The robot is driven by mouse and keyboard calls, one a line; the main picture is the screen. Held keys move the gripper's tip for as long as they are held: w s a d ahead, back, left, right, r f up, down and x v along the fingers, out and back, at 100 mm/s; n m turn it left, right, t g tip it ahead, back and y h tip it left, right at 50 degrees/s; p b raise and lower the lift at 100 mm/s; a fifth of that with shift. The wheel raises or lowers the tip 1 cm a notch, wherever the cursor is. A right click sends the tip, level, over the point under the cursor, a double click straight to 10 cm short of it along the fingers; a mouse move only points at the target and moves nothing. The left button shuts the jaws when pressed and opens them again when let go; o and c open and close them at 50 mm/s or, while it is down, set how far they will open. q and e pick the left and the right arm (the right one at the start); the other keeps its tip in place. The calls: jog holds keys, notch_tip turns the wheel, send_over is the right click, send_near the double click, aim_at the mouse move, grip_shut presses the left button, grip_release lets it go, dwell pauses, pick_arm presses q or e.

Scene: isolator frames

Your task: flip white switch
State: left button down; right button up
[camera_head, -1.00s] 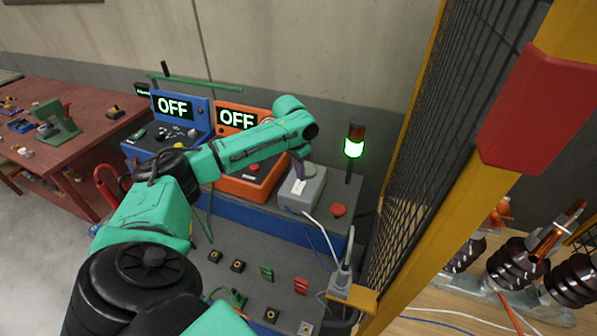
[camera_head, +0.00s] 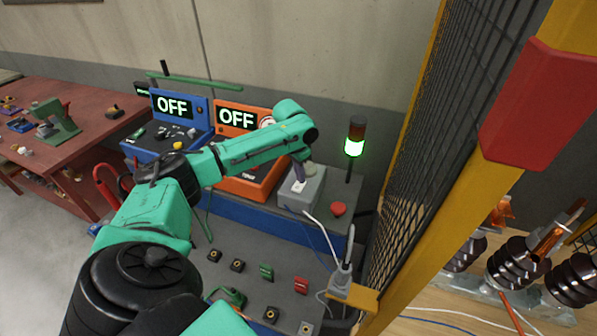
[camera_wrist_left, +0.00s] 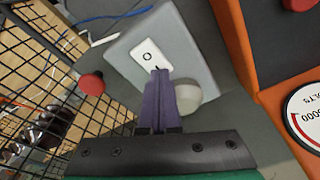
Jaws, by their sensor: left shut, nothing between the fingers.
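The white switch (camera_head: 299,186) is on top of a grey box (camera_head: 296,201) on the bench. In the left wrist view the switch (camera_wrist_left: 151,56) is a white rocker with a dark "O" mark near its middle, on the grey box (camera_wrist_left: 186,40). My left gripper (camera_head: 301,178) points down at the box. In the left wrist view its purple fingers (camera_wrist_left: 160,72) are shut together with nothing between them, tips at the lower edge of the switch. I cannot tell if they touch it. A pale round knob (camera_wrist_left: 187,97) sits beside the fingers. My right gripper is not in view.
A red button (camera_head: 338,209) is right of the box, near a lamp post lit green (camera_head: 354,147). Orange (camera_head: 236,186) and blue (camera_head: 166,150) consoles with "OFF" displays stand left. A yellow-framed mesh fence (camera_head: 410,190) borders the right.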

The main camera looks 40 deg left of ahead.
pick_arm(q)
jog(key=shift+r+p, duration=0.7)
jog(key=shift+r, duration=0.7)
notch_tip(320, 180, up, 4)
jog(key=shift+r, duration=0.1)
jog(key=shift+s, duration=0.1)
